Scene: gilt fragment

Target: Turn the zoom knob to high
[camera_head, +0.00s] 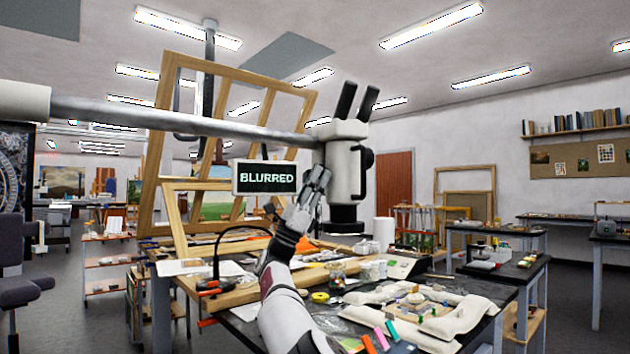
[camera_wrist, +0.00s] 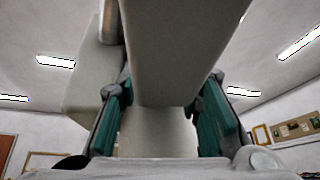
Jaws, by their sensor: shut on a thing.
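A pale microscope (camera_head: 346,170) hangs from a horizontal boom (camera_head: 180,118), with two black eyepieces on top and a black lens ring below. A black C-shaped handle (camera_head: 366,172) is on its right side. My gripper (camera_head: 318,178) reaches up from below to the microscope's left side. In the wrist view my gripper (camera_wrist: 166,110) has its green-padded fingers on either side of a pale part of the microscope (camera_wrist: 165,60). I cannot make out a separate zoom knob or its setting; it may be hidden between the fingers. A dark display (camera_head: 266,179) beside the gripper reads "BLURRED".
Below is a worktable with white cushions (camera_head: 440,315), jars, coloured markers and a wooden frame piece. A large wooden stretcher frame (camera_head: 165,130) stands behind the boom. A black cable lamp (camera_head: 216,255) is left of my arm. Side tables stand at right.

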